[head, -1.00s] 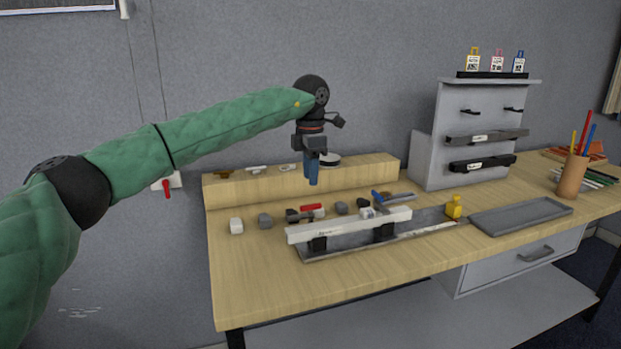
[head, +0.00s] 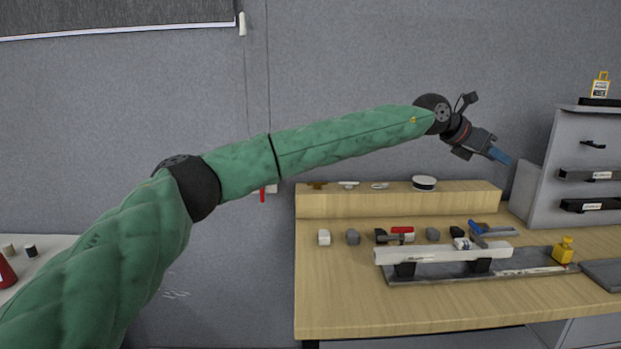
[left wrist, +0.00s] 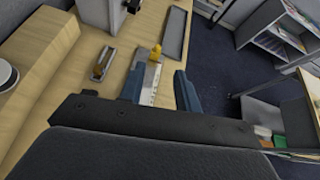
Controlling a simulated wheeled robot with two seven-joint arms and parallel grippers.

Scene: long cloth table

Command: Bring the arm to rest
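My left arm, in a green sleeve, reaches across the head view from the lower left. Its gripper (head: 500,156) hangs in the air above the workbench (head: 340,300), tilted down to the right, near the grey rack (head: 560,165). In the left wrist view the two blue fingers of the left gripper (left wrist: 158,90) stand apart, with nothing held between them. The bench and its items show well beyond the fingers. My right gripper is in neither view.
A white bar (head: 445,255) on black supports lies on the bench, with a yellow item (head: 563,250) at its right end. Several small blocks and a blue-handled tool (head: 485,230) lie behind it. A wooden ledge (head: 400,203) runs along the back. Another table (head: 45,250) stands at left.

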